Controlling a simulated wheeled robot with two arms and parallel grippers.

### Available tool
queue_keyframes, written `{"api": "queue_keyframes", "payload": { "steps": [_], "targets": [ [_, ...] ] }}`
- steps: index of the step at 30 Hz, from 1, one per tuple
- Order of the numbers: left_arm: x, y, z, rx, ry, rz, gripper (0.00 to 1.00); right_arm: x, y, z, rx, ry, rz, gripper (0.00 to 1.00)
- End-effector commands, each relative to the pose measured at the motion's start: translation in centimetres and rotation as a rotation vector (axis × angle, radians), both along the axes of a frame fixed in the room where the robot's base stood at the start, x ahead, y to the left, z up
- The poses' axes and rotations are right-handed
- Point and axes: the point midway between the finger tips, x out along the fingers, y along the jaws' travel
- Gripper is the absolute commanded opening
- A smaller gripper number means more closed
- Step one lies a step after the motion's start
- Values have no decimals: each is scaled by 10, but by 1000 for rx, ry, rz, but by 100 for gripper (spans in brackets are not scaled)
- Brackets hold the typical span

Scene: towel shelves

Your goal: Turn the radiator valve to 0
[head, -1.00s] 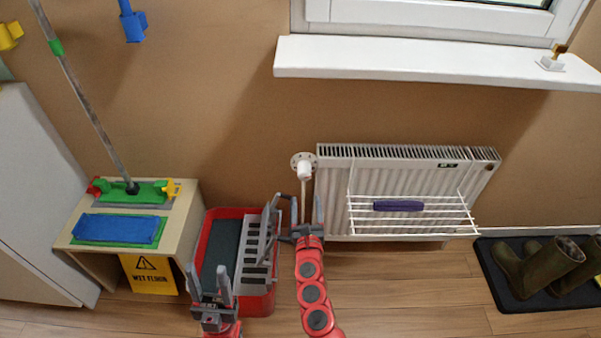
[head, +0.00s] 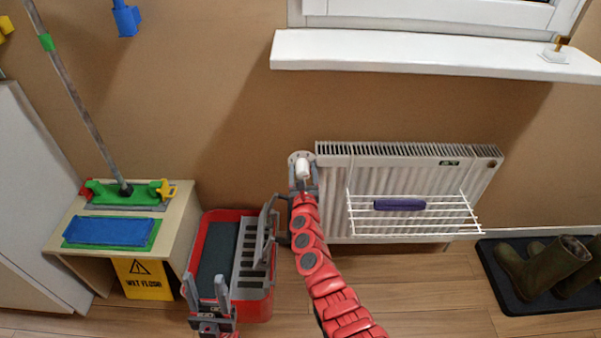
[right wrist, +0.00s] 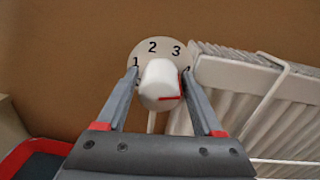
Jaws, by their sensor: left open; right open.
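The white radiator valve knob (head: 303,168) sits at the upper left corner of the white radiator (head: 420,165). In the right wrist view the knob (right wrist: 159,84) stands before a round dial plate (right wrist: 150,50) showing 1, 2 and 3; a red mark is on the knob's lower right side. No 0 can be seen. My right gripper (right wrist: 157,95) is open, with one finger on each side of the knob; I cannot tell whether they touch it. My left gripper (head: 209,290) is open and empty in front of the red bucket.
A red bucket (head: 259,307) with a grey wringer stands left of the radiator. A white rack (head: 415,227) with a purple item hangs on the radiator front. A windowsill (head: 430,58) juts out above. Boots (head: 545,265) stand on a dark mat at right.

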Motion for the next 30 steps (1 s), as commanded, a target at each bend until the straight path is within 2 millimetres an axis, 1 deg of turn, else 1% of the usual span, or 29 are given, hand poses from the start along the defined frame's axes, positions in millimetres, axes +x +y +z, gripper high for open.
{"api": "queue_keyframes", "payload": {
  "steps": [5,6,8,9,11,12,16,17,23,30],
  "targets": [
    [0,0,0,0,0,0,50,0,0,0,-1,0,0,69],
    [0,0,0,0,0,0,50,0,0,0,-1,1,0,61],
    [0,0,0,0,0,0,50,0,0,0,-1,1,0,51],
    [0,0,0,0,0,0,50,0,0,0,-1,1,0,43],
    [0,0,0,0,0,0,50,0,0,0,-1,1,0,33],
    [0,0,0,0,0,0,50,0,0,0,-1,1,0,25],
    [0,0,0,0,0,0,50,-1,0,-1,-1,1,1,2],
    [0,0,0,0,0,0,50,-1,0,-1,-1,1,1,0],
    [0,0,-2,0,0,0,50,0,-1,-2,-13,1,-2,0],
    [0,0,-12,0,0,0,50,0,-3,-4,-93,2,-5,0]
  ]
}}
